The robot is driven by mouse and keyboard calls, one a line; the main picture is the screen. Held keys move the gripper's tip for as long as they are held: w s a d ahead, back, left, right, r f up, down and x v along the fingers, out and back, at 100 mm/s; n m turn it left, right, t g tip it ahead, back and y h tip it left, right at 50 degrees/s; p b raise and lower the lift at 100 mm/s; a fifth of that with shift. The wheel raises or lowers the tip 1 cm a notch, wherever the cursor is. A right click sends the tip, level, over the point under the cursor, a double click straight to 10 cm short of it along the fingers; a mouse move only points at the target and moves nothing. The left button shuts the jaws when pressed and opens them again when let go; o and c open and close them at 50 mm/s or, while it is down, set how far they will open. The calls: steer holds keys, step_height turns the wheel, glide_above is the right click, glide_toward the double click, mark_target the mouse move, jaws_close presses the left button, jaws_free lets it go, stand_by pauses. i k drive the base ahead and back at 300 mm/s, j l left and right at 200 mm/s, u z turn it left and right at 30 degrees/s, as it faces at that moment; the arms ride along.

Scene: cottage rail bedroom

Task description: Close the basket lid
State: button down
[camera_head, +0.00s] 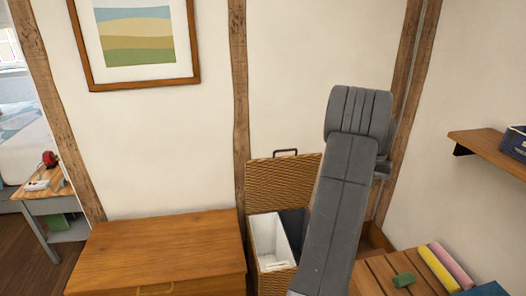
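The wicker basket (275,285) stands against the back wall, right of the wooden chest. Its woven lid (282,177) is open, raised upright and leaning toward the wall, with a dark handle (286,152) at its top edge. Inside the basket are a white compartment (271,240) and a dark one (295,222). My grey arm rises in front and covers the right side of the basket and part of the lid. My gripper is not seen.
A wooden chest (158,252) stands left of the basket. A wall shelf (490,148) juts out at right. Open wall space lies above the basket.

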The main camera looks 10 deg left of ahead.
mark_target(278, 182)
steer(key=i+u, duration=0.1)
steer(key=i, duration=0.55)
steer(key=i+l+u, duration=0.15)
steer(key=i, duration=0.45)
steer(key=u, duration=1)
steer(key=i, duration=0.05)
